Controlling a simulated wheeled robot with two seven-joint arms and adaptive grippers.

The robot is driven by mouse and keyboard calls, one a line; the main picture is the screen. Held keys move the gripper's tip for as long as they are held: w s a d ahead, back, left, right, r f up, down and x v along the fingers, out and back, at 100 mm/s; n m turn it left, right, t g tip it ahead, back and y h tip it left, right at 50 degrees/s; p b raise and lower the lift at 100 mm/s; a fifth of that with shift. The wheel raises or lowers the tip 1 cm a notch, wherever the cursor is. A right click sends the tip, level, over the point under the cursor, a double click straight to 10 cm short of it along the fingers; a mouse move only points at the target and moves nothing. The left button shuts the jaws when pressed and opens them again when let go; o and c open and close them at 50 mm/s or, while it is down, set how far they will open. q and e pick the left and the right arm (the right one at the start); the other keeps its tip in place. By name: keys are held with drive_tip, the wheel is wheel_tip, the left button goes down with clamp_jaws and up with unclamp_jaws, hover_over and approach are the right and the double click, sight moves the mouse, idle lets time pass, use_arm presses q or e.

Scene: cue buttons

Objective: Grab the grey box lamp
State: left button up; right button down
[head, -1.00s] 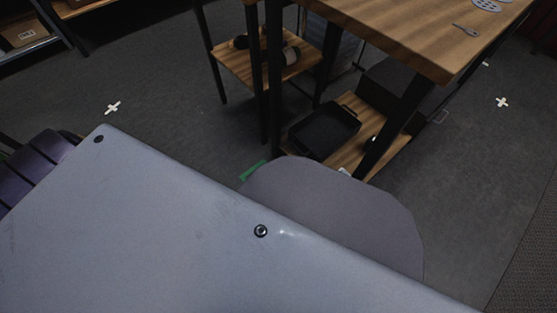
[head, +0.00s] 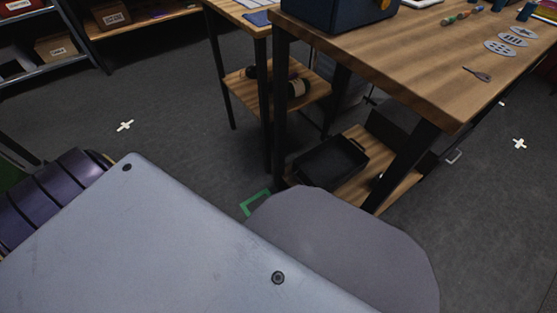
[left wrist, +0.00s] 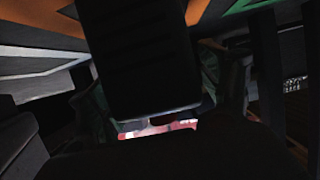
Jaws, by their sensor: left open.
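I cannot make out a grey box lamp for certain in either view. A dark blue box-like object (head: 340,14) with a yellow part stands on the wooden table (head: 400,52), cut off by the top edge of the head view; I cannot tell whether it is a lamp. The left wrist view is very dark. My left gripper (left wrist: 168,100) shows there as dark fingers on both sides, open, with nothing clearly between them. A bright red and white patch (left wrist: 158,128) shows beyond it. My right gripper is in neither view.
The table also holds grey oval plates (head: 512,40) and a small tool (head: 477,74). A black tray (head: 330,160) sits on its lower shelf. A smaller wooden table (head: 240,15) stands beside it. Shelving with boxes (head: 56,46) is at the upper left. Open floor (head: 165,95) lies between.

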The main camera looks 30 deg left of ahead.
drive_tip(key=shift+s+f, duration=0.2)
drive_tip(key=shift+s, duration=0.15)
use_arm(q)
drive_tip(key=shift+c, duration=0.4)
drive_tip(key=shift+c, duration=1.2)
drive_tip(key=c, duration=1.1)
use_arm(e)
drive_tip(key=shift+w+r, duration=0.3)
use_arm(q)
drive_tip(key=shift+r, duration=0.3)
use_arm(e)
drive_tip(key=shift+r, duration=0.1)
